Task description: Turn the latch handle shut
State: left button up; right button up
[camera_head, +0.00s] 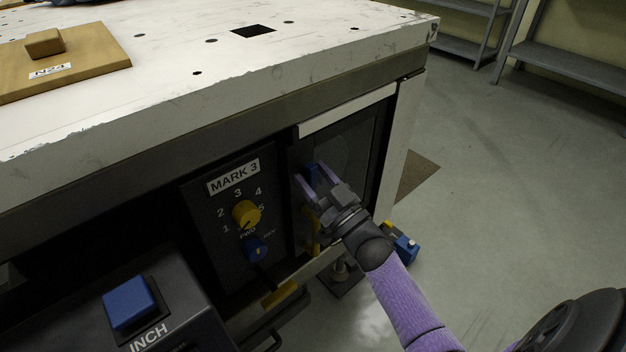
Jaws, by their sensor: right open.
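My right gripper (309,182) is at the dark cabinet door (354,148) under the table's front edge. My left gripper is not in view.
A MARK 3 panel (233,175) with a yellow knob (246,213) and a blue knob (255,249) is left of the door. An INCH box with a blue button (128,303) stands at lower left. A wooden plate (95,55) lies on the white tabletop (200,45).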

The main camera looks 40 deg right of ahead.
jog(key=shift+c, duration=1.4)
grip_shut()
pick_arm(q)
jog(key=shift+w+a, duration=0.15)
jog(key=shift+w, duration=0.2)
